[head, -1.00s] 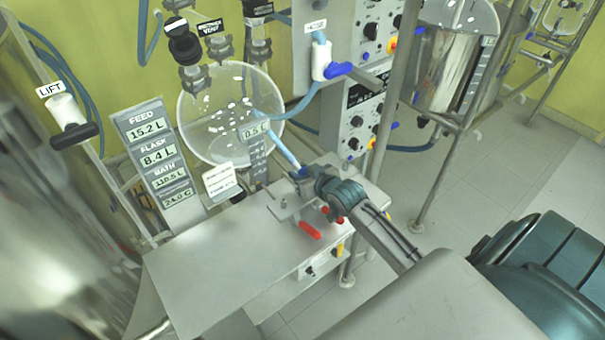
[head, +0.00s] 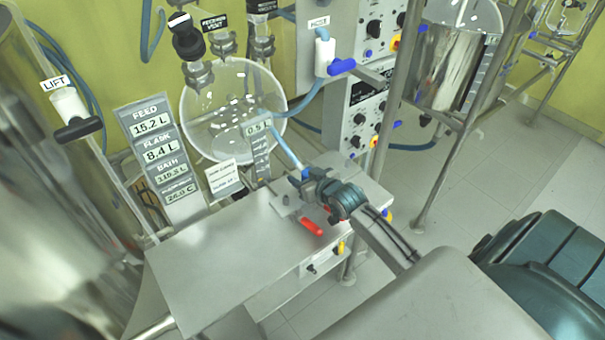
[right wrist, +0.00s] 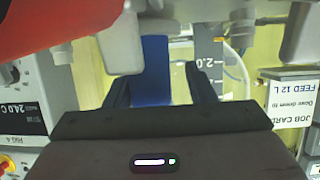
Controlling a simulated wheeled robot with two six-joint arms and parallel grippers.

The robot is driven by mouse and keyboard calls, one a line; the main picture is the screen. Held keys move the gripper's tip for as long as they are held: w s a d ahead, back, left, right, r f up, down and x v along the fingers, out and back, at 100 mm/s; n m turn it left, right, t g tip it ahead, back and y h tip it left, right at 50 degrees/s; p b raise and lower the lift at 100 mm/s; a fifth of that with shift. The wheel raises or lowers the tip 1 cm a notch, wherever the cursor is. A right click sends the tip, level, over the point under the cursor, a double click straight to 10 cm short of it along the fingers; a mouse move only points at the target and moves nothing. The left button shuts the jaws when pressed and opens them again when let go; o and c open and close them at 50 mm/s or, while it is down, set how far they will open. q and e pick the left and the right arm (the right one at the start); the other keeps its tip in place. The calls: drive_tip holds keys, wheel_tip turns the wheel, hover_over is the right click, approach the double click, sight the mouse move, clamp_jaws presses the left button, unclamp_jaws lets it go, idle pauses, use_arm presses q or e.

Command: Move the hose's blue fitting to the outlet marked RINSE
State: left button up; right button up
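The hose's blue fitting (head: 304,174) is at the end of the light-blue hose (head: 287,151), above the steel bench's back right part. In the right wrist view the blue fitting (right wrist: 154,70) is upright between the two dark fingers. My right gripper (head: 313,181) is at the fitting; in the right wrist view its fingers (right wrist: 158,88) stand apart, with a visible gap on the right side of the blue. It looks open around the fitting. The outlet under the fitting is mostly hidden by the gripper. I cannot read a RINSE mark. My left gripper is not in view.
A red lever (head: 312,226) lies on the bench top (head: 215,250), whose left part is clear. A round glass flask (head: 215,135) and a display panel (head: 160,150) stand behind. A blue-handled valve (head: 326,60) is above. A steel post (head: 390,95) rises at the right.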

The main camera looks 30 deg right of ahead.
drive_tip(key=shift+o, duration=0.7)
drive_tip(key=shift+d+f, duration=0.25)
drive_tip(key=shift+s, duration=0.15)
drive_tip(key=shift+s+r, duration=0.1)
drive_tip(key=shift+s, duration=0.2)
drive_tip(key=b+v, duration=0.1)
drive_tip(key=v, duration=0.7)
drive_tip(key=shift+s+d+r, duration=0.2)
drive_tip(key=shift+s+r, duration=0.05)
drive_tip(key=shift+s, duration=0.1)
drive_tip(key=shift+s+a+r, duration=0.2)
drive_tip(key=shift+s, duration=0.1)
drive_tip(key=shift+s+a+r, duration=0.15)
drive_tip(key=shift+s+r, duration=0.05)
